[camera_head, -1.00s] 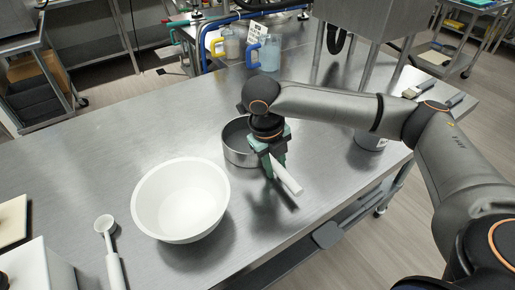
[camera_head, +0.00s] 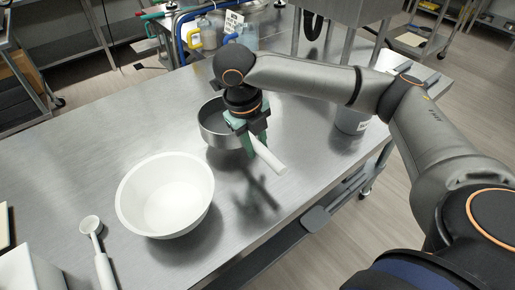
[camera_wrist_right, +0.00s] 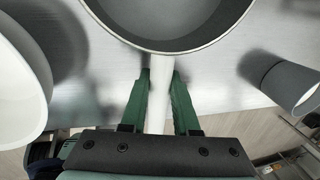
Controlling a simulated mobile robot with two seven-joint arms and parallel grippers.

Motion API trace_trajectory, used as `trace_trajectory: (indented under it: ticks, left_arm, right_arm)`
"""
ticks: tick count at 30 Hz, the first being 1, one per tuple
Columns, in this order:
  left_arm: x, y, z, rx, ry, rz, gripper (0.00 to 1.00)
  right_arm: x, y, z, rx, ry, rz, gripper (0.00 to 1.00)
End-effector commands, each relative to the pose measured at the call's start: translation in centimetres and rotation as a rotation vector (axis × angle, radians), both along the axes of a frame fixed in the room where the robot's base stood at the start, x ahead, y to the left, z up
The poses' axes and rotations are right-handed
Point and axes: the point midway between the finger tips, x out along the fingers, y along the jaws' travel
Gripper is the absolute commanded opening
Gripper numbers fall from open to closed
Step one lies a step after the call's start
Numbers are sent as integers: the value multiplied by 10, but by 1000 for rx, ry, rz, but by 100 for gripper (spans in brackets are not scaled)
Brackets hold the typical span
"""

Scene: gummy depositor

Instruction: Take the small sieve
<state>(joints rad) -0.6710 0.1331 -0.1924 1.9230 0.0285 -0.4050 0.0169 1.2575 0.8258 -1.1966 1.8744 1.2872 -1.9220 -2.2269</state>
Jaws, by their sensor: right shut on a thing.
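The sieve (camera_head: 218,136), a round grey metal rim with a white handle (camera_head: 266,154), is at the middle of the table in the head view. My right gripper (camera_head: 256,138) is shut on the handle close to the rim. A separate shadow lies on the tabletop below the handle, so it is held above the table. In the right wrist view the sieve (camera_wrist_right: 170,42) fills the top. Its handle runs between the two green fingers of the gripper (camera_wrist_right: 160,78). My left gripper is not in view.
A white bowl (camera_head: 165,195) stands left of the sieve. A small white-handled scoop-like utensil (camera_head: 98,250) lies at the far left. A grey container (camera_head: 351,119) stands to the right. Jugs (camera_head: 243,38) stand at the back. The table's front edge is close.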

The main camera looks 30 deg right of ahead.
Motion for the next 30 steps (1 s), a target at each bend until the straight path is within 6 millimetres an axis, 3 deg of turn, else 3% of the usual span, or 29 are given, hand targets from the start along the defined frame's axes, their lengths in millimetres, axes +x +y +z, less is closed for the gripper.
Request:
trace_trajectory:
  ticks: [7, 12, 18, 30]
  left_arm:
    - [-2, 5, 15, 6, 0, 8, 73]
    - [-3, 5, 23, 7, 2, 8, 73]
    - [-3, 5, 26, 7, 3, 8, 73]
    - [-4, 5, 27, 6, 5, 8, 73]
  right_arm:
    - [-25, 40, 58, -2, -5, 9, 0]
    - [-48, 75, 73, -3, -5, 8, 0]
    - [-64, 100, 84, -1, -3, 4, 0]
    - [-70, 109, 87, -1, -1, -1, 0]
